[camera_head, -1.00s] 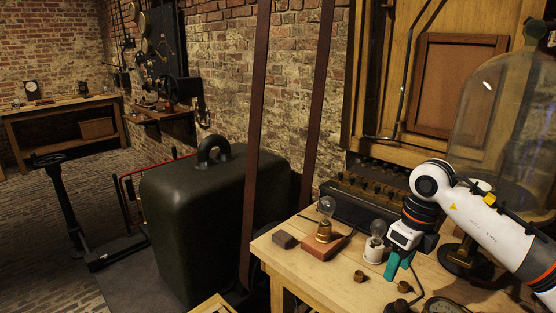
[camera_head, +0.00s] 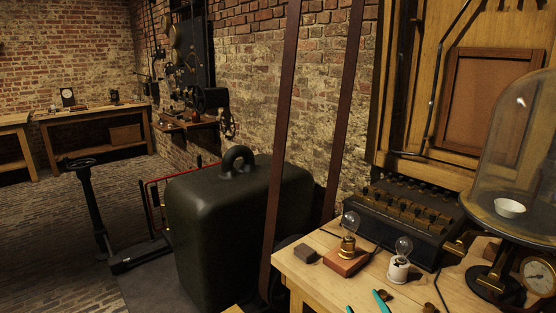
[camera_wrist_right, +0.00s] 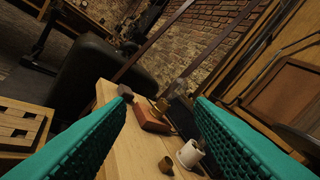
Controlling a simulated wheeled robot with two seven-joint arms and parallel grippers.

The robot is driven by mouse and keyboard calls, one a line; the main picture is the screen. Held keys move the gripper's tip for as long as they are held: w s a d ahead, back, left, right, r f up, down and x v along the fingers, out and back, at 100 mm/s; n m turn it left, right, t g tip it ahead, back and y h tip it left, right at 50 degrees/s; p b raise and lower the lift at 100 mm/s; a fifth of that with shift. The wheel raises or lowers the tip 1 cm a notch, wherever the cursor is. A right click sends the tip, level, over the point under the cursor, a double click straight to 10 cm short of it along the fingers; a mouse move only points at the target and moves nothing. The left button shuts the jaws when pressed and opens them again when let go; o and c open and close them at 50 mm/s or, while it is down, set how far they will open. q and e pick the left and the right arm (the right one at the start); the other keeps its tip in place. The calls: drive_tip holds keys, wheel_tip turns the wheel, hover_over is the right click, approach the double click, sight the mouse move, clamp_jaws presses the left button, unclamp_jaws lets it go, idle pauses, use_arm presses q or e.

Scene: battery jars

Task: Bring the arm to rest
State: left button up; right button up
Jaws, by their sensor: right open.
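My right gripper (camera_head: 366,303) shows only as two teal fingertips at the bottom edge of the head view, in front of the wooden workbench (camera_head: 318,270). In the right wrist view the gripper (camera_wrist_right: 162,97) has its two teal fingers wide apart with nothing between them. Beyond the fingers stand a bulb on a reddish wooden base (camera_wrist_right: 153,117), a white bulb holder (camera_wrist_right: 189,154) and a small brass piece (camera_wrist_right: 166,166) on the bench. The rest of my right arm is out of the head view. My left gripper is not in view.
A dark battery box (camera_head: 412,219) stands at the bench's back. A glass bell jar (camera_head: 515,150) over a white dish (camera_head: 509,208) and a round gauge (camera_head: 540,276) are at the right. A small dark block (camera_head: 306,253) lies near the left corner. A large dark green case (camera_head: 232,225) stands left of the bench.

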drive_tip(key=s+d+f+m+g+h, duration=0.4)
drive_tip(key=s+f+g, duration=0.4)
drive_tip(key=s+f, duration=0.45)
drive_tip(key=s+f+m+g+y, duration=0.25)
drive_tip(key=s+f+g, duration=0.45)
drive_tip(key=s, duration=0.5)
wheel_tip(320, 180, down, 23)
drive_tip(key=g+p, duration=0.1)
drive_tip(key=p, duration=0.2)
drive_tip(key=s+d+f+g+p, duration=0.1)
drive_tip(key=s+d+f+p, duration=0.1)
drive_tip(key=s+f, duration=1.2)
drive_tip(key=s, duration=0.3)
drive_tip(key=shift+s+d, duration=0.2)
drive_tip(key=shift+d, duration=0.15)
